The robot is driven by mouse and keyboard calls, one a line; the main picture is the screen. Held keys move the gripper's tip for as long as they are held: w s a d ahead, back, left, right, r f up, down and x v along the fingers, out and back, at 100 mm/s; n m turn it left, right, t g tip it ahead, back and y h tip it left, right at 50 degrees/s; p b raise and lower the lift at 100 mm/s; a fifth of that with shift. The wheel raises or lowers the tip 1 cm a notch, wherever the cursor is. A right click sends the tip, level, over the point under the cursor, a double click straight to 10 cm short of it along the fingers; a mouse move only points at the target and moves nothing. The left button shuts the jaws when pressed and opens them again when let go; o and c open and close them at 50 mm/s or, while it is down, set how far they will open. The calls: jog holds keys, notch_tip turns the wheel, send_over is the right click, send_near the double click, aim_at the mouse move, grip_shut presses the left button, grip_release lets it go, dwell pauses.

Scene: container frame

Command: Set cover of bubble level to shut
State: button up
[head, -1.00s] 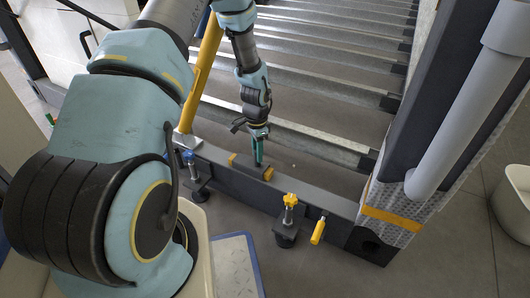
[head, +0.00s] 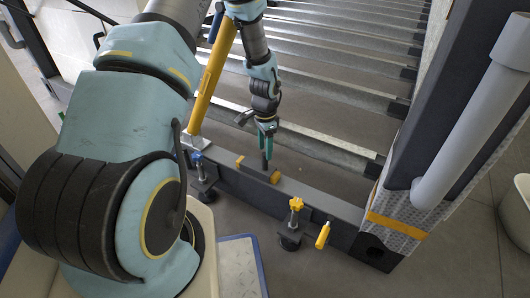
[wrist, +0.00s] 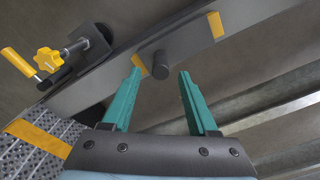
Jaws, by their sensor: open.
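A dark beam with two yellow end pieces bears the part that looks like the bubble level; the near yellow piece (wrist: 138,65) and the far one (wrist: 216,25) show in the wrist view. A dark round knob (wrist: 160,64) stands up between them, nearer the first, probably on the cover (wrist: 187,46). The knob also shows in the head view (head: 264,161). The strip between the yellow pieces looks flat and grey; no vial is visible. My gripper (wrist: 161,74) is open and empty, its teal fingers on either side of the knob in the picture. In the head view my gripper (head: 267,132) is above the knob.
A yellow-knobbed clamp (head: 296,212) and a yellow handle (head: 323,235) stick out from the beam's near side. A blue-topped clamp (head: 198,168) and a yellow strut (head: 211,82) are to the left. A grey pipe (head: 470,115) rises at the right. Metal slats lie behind.

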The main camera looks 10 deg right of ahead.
notch_tip(320, 180, up, 7)
jog(key=shift+f+p, duration=0.1)
jog(key=shift+p, duration=0.8)
